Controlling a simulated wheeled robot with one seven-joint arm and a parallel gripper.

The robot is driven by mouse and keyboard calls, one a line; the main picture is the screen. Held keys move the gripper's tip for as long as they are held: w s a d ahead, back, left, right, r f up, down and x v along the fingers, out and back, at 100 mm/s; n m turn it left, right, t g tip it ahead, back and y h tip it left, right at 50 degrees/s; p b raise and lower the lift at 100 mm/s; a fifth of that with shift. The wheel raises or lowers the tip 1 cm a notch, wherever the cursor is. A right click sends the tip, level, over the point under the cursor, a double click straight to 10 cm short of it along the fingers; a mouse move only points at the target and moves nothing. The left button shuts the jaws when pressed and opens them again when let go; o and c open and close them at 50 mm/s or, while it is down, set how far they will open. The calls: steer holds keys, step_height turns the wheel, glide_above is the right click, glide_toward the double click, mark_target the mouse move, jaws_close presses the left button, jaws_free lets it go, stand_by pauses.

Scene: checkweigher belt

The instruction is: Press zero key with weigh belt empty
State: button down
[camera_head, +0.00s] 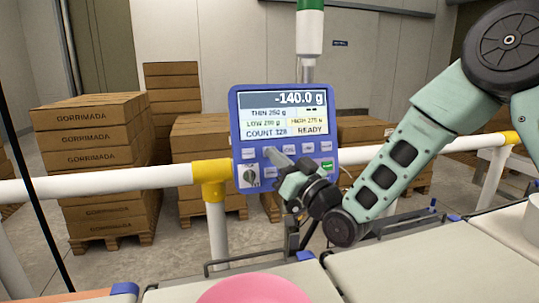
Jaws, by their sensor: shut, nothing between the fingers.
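The checkweigher's blue control panel (233,130) stands upright in the middle of the head view. Its screen (283,113) reads -140.0 g, COUNT 328 and READY. Below the screen are rows of small keys, a dark rotary knob (250,176) at the left and a green key (326,165) at the right. My gripper (270,153) is shut and empty in front of the key rows, its tip over the upper row. It hides some keys; I cannot tell whether it touches one. The key labels are too small to read surely. The belt (425,268) at the lower middle shows no item on its visible part.
A pink round item (254,290) sits at the bottom edge, left of the belt gap. A white round item (533,222) is at the right edge. A white and yellow guard rail (110,182) runs behind. Stacked cartons (92,165) stand beyond it.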

steer(key=shift+w+a+f+b, duration=0.1)
steer(key=shift+w+b, duration=0.25)
steer(key=shift+w, duration=0.05)
stand_by(0.6)
steer(key=shift+s, duration=0.15)
steer(key=shift+s+r, duration=0.25)
steer(key=shift+s, duration=0.4)
steer(key=s, duration=0.1)
steer(key=s+d+r, duration=0.1)
steer(key=s, duration=0.2)
steer(key=shift+s+d+r+b, duration=0.15)
steer(key=shift+s+r+b, duration=0.05)
steer(key=shift+s+b, duration=0.15)
stand_by(0.7)
